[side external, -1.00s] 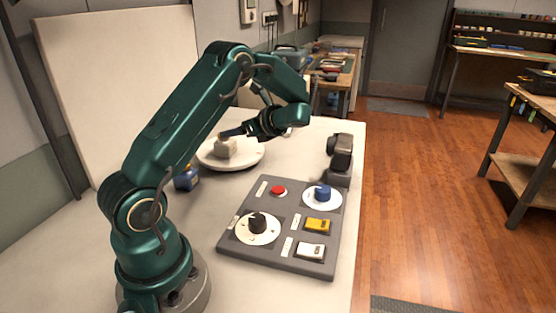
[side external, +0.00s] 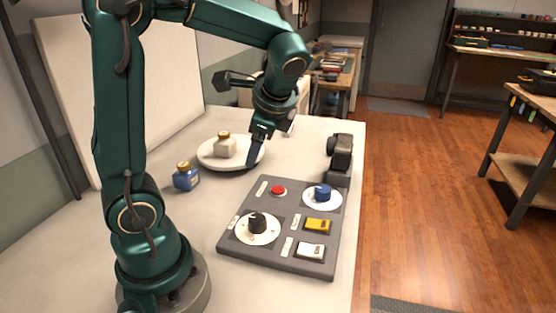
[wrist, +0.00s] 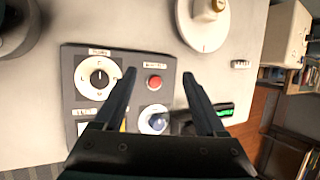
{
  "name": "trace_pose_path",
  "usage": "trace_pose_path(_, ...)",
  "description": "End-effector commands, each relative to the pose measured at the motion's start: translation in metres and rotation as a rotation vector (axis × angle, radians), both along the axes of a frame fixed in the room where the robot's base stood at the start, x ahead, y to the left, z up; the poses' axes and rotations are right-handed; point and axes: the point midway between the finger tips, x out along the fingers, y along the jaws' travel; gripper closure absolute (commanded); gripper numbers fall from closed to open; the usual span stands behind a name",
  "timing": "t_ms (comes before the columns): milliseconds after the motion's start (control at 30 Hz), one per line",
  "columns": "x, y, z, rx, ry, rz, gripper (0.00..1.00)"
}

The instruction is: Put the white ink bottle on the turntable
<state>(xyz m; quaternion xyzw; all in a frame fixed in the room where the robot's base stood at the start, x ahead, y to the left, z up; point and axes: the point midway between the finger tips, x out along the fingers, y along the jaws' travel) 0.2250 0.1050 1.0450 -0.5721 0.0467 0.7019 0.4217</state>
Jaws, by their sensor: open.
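The white ink bottle (side external: 225,149) stands upright on the round white turntable (side external: 207,161), and its gold-brown cap shows. In the wrist view the bottle (wrist: 206,14) and turntable (wrist: 188,34) are at the top right, cut by the frame edge. My gripper (side external: 254,152) points down to the right of the bottle, clear of it. In the wrist view my gripper (wrist: 159,76) has its two fingers spread with nothing held between them; the control panel shows between and beyond them.
A blue ink bottle (side external: 186,179) stands on the white table left of the turntable. A grey control panel (side external: 231,252) with knobs, a red button and switches lies in front. A black device (side external: 340,153) stands near the table's right edge.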

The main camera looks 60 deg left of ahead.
Motion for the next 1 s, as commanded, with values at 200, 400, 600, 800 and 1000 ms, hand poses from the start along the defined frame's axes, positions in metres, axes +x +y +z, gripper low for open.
trace_pose_path(200,-0.032,-0.068,0.005,-0.277,-0.328,0.199,0.27)
trace_pose_path(400,-0.055,-0.118,0.004,-0.537,-0.544,0.397,0.27)
trace_pose_path(600,-0.066,-0.142,0.002,-0.688,-0.637,0.520,0.27)
trace_pose_path(800,-0.067,-0.146,0.002,-0.716,-0.650,0.544,0.27)
trace_pose_path(1000,-0.067,-0.146,0.002,-0.714,-0.649,0.542,0.27)
